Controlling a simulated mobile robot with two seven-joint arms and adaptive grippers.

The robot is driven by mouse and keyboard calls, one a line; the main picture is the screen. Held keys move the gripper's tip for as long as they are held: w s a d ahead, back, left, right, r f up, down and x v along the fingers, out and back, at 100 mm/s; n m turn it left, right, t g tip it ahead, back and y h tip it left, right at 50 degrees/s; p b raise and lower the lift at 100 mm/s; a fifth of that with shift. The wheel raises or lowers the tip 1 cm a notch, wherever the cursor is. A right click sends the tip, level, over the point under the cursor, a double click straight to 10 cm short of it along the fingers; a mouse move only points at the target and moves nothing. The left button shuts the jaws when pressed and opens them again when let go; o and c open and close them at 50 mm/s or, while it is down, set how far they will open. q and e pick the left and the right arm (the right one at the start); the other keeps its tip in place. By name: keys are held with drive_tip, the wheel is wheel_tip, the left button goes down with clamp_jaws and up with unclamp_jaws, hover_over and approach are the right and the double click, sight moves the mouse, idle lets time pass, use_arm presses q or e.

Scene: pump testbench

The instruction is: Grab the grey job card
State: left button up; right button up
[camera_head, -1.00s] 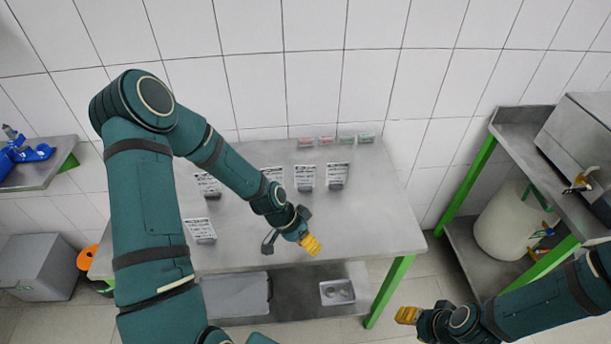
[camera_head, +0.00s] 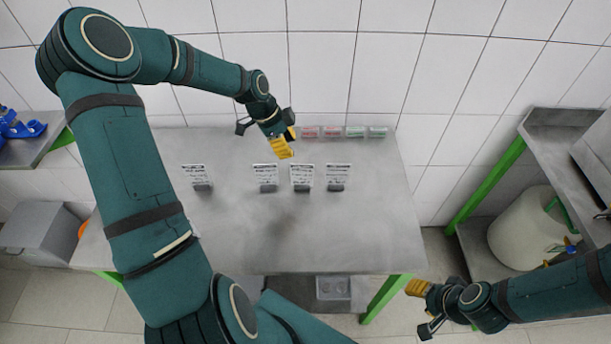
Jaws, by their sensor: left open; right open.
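Several whitish-grey printed cards stand in dark grey holders in a row on the table: one at the left (camera_head: 195,174), two near the middle, a card (camera_head: 265,174) and another card (camera_head: 302,174), and one at the right (camera_head: 337,174). I cannot tell which is the grey job card. My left gripper (camera_head: 282,149), with yellow fingertips, is open and empty behind and above the two middle cards. My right gripper (camera_head: 416,288) is open and empty in front of the table's right corner. My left arm covers the table's left front.
The steel table (camera_head: 350,235) has a bare front half. Small red and green labelled items (camera_head: 344,132) line its back edge by the tiled wall. A side bench (camera_head: 565,122) with a white container (camera_head: 525,230) below stands at the right.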

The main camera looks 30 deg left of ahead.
use_arm(q)
drive_tip(key=s+x, duration=0.1)
drive_tip(key=x, duration=0.5)
hover_over(304, 184)
drive_tip(key=shift+w+f, duration=0.15)
drive_tip(key=shift+f, duration=2.15)
drive_tip(key=shift+o, duration=0.3)
clamp_jaws()
